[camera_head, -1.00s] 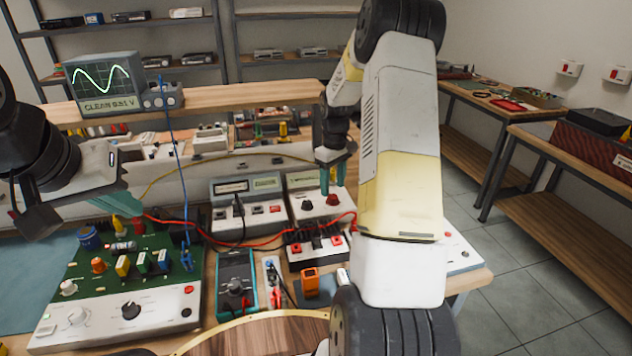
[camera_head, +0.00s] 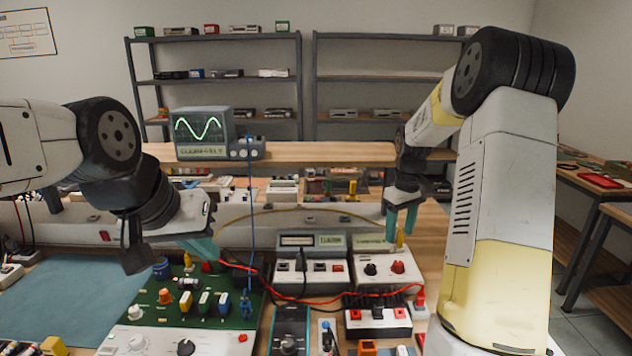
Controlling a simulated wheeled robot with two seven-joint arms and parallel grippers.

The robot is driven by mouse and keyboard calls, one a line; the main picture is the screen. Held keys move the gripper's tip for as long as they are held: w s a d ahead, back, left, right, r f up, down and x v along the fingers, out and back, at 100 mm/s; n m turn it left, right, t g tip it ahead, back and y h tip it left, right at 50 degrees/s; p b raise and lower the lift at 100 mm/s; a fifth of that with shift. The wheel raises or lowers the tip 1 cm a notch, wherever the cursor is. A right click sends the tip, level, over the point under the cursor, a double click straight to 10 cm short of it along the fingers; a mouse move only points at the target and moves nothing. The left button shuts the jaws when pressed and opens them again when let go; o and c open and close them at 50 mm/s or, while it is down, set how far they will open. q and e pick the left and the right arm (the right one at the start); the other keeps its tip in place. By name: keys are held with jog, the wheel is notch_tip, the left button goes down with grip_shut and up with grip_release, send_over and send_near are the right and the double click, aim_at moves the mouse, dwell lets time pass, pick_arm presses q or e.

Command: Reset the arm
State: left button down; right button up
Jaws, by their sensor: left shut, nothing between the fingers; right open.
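My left gripper (camera_head: 207,249), with teal fingers, is shut and empty. It hangs above the back edge of the green circuit board (camera_head: 205,315), near its small parts; how close it is to them I cannot tell. My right gripper (camera_head: 400,226) is open, its teal fingers pointing down above the back of the grey meter box with a black and a red knob (camera_head: 385,285). A small yellow piece (camera_head: 400,238) shows by its fingers; whether it is touched I cannot tell. My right arm's white and yellow links cover the right part of the view.
An oscilloscope (camera_head: 204,135) with a green wave stands on the raised wooden shelf (camera_head: 345,154). A blue cable (camera_head: 250,205) hangs from there to the board. Red leads cross the bench by a second meter box (camera_head: 312,266). A blue mat (camera_head: 75,295) lies at left.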

jog(key=s+a+r+m+t, duration=0.25)
jog(key=s+a+r, duration=0.55)
jog(key=s+r, duration=0.6)
jog(key=s+a+r+m+t+y, duration=0.1)
jog(key=s+a, duration=0.4)
jog(key=s, duration=0.8)
jog(key=shift+a+m+t+y, duration=0.15)
jog(key=shift+m+t+y, duration=0.4)
jog(key=shift+t, duration=0.5)
dwell(3.8)
